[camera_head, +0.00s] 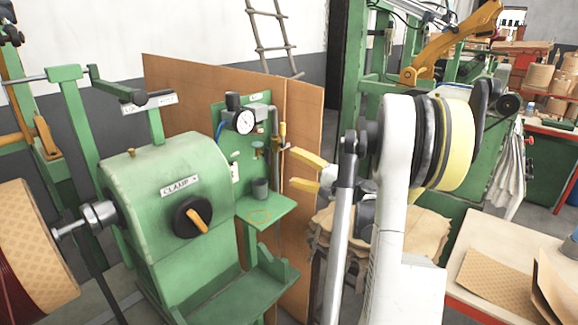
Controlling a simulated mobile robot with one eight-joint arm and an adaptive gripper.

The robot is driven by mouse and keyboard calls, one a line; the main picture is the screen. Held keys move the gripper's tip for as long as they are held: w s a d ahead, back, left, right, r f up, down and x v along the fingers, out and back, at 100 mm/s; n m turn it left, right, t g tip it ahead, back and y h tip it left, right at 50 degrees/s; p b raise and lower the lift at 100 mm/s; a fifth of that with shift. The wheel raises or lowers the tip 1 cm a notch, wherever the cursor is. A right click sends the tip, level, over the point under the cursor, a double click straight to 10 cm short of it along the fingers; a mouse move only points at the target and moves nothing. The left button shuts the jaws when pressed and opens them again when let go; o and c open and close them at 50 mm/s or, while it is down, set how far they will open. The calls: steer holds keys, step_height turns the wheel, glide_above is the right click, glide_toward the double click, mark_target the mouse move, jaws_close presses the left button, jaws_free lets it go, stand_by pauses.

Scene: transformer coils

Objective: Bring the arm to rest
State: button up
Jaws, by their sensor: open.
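My gripper (294,167) is near the middle of the view, partly behind my own arm. Its two yellow fingers point left and are spread apart, with nothing between them. My white arm (393,170) rises at centre right, with a black and yellow joint near its top. The arm hides the gripper's base and part of what stands behind it. The fingers appear in front of the brown board, just right of the green panel; I cannot tell the distance between them.
A brown board (300,115) stands behind. A table (465,290) with brown sheets is at lower right.

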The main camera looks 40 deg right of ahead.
stand_by(0.5)
steer(key=a+n+g+y, duration=0.1)
steer(key=a+n+g, duration=0.1)
steer(key=a, duration=0.7)
steer(key=a+n+g+y, duration=0.1)
steer(key=a+n+g, duration=0.1)
steer(key=a, duration=0.7)
steer(key=a+n+g, duration=0.3)
steer(key=a, duration=0.7)
steer(key=shift+f+y, duration=0.15)
steer(key=shift+y, duration=0.25)
steer(key=s+a+f+n+g+h, duration=0.2)
steer(key=s+a+n, duration=0.3)
steer(key=s, duration=0.4)
steer(key=s+a+f+n+g+h, duration=0.1)
steer(key=s+a+f+n+h, duration=0.1)
steer(key=s+a+n, duration=0.3)
steer(key=s+a+f, duration=0.1)
steer(key=s+a, duration=0.2)
steer(key=s, duration=0.1)
steer(key=shift+s+g, duration=0.4)
